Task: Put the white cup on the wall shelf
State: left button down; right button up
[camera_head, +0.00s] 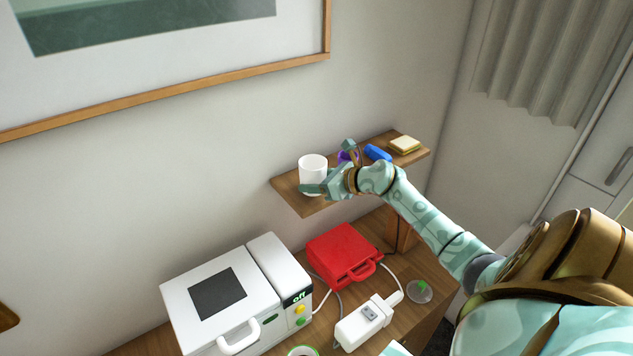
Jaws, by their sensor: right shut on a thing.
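The white cup (312,171) is upright at the left part of the wooden wall shelf (289,194). My right gripper (328,178) reaches in from the right and is shut on the cup, with one finger across its lower front. The cup's base is partly hidden by that finger, so I cannot tell whether it touches the shelf. My left gripper is not in view.
On the shelf, right of the cup, are a purple thing (343,156), a blue thing (377,152) and a sandwich-like block (405,144). Below on the counter stand a white cooker (222,291), a red case (343,252) and a white socket block (368,322).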

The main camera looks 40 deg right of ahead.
jog(key=shift+f, duration=0.25)
jog(key=shift+f, duration=0.2)
jog(key=o, duration=1)
